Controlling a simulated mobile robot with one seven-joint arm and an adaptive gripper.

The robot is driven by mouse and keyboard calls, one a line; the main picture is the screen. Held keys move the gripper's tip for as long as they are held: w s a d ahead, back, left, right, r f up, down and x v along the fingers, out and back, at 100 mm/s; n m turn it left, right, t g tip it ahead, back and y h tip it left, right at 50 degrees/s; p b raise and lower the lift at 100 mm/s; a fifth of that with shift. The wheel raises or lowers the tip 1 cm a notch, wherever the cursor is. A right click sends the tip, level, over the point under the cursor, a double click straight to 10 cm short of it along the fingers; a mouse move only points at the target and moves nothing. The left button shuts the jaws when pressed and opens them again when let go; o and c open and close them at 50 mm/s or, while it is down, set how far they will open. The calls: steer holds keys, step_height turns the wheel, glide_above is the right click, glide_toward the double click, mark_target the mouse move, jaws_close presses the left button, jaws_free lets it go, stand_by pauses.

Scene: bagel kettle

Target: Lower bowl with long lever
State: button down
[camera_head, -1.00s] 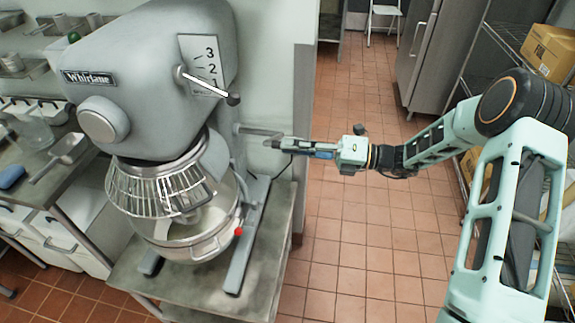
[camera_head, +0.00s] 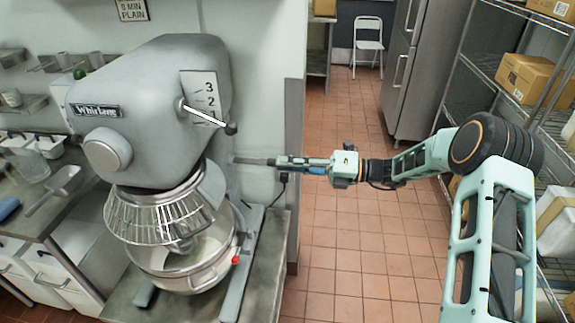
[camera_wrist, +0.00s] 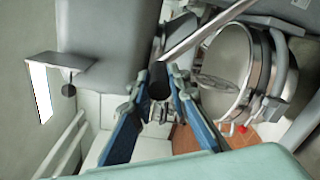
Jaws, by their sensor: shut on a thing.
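The grey stand mixer (camera_head: 150,85) carries a steel bowl (camera_head: 185,272) under a wire guard (camera_head: 155,215). The long lever (camera_head: 247,160) sticks out from the right side of the mixer column, nearly level in the head view. My gripper (camera_head: 279,162) is at its outer end. In the wrist view the lever (camera_wrist: 205,35) comes in from the top right, and its dark knob (camera_wrist: 160,82) sits between the blue fingers of my gripper (camera_wrist: 161,95). The fingers are shut on it. The bowl also shows in the wrist view (camera_wrist: 222,65), beside the gripper.
A shorter speed lever (camera_head: 205,116) with a dark knob is above, beside the numbers plate (camera_head: 203,88). The mixer stands on a metal table (camera_head: 262,265). Shelves with boxes (camera_head: 527,78) are at right. The tiled floor (camera_head: 340,240) between is open.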

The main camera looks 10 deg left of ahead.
steer(key=c, duration=1.9)
jaws_free()
steer(key=shift+w+r, duration=0.25)
steer(key=shift+r, duration=0.2)
steer(key=shift+c, duration=0.2)
steer(key=shift+o, duration=0.6)
steer(key=shift+s+f, duration=0.1)
steer(key=shift+f, duration=0.05)
steer(key=w+d, duration=0.1)
steer(key=d, duration=1.1)
steer(key=shift+w, duration=0.15)
steer(key=shift+f, duration=0.1)
